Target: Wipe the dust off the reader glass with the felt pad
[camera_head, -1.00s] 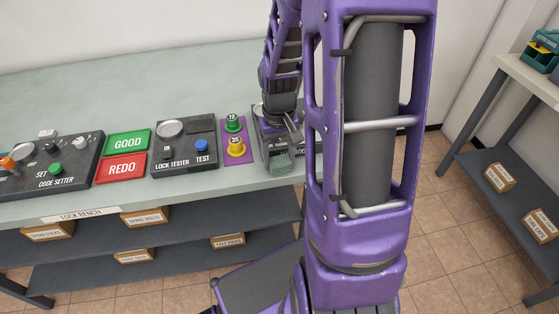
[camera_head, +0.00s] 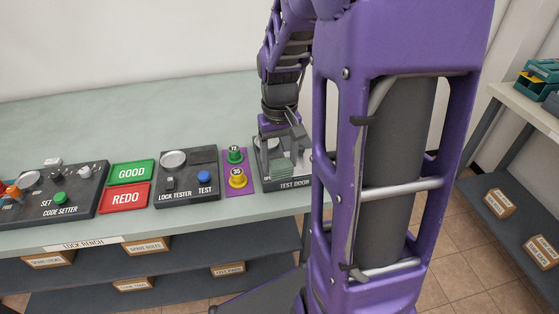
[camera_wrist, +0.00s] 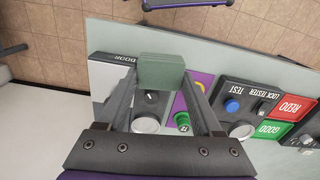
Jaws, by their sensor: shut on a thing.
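The felt pad is a small green block, seen between my fingertips in the wrist view (camera_wrist: 162,72) and in the head view (camera_head: 281,168). My gripper (camera_head: 284,158) is shut on it, over the dark "TEST DOOR" unit (camera_head: 294,185) at the right end of the bench. In the wrist view a round pale disc (camera_wrist: 146,125), perhaps the reader glass, shows between my fingers, behind the pad. The head view hides most of that unit's top behind my gripper and arm. I cannot tell whether the pad touches anything, and no dust is clear.
A purple strip with green and yellow knobs (camera_head: 237,178) stands close left of the unit. Further left are the lock tester (camera_head: 187,185), the GOOD (camera_head: 130,172) and REDO (camera_head: 124,197) plates and the code setter (camera_head: 60,192). The bench (camera_head: 200,95) behind is clear.

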